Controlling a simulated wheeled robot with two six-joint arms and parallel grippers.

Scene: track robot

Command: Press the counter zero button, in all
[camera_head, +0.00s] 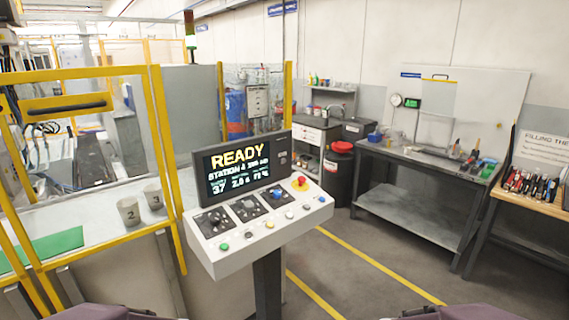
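A grey control console (262,225) stands on a dark post in front of me, its face tilted up. Its screen (237,167) reads READY, with a station line and figures including 37 below. A red mushroom button (300,184) sits at the upper right. Knobs on dark plates lie behind the row. Labels are too small to read, so I cannot tell which is counter zero. Neither gripper is in view.
A yellow-framed fence (160,170) stands left of the console; cups marked 2 and 3 (129,211) stand behind it. A grey workbench (420,165) is at the right back. Yellow lines mark the floor; the floor right of the console is clear.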

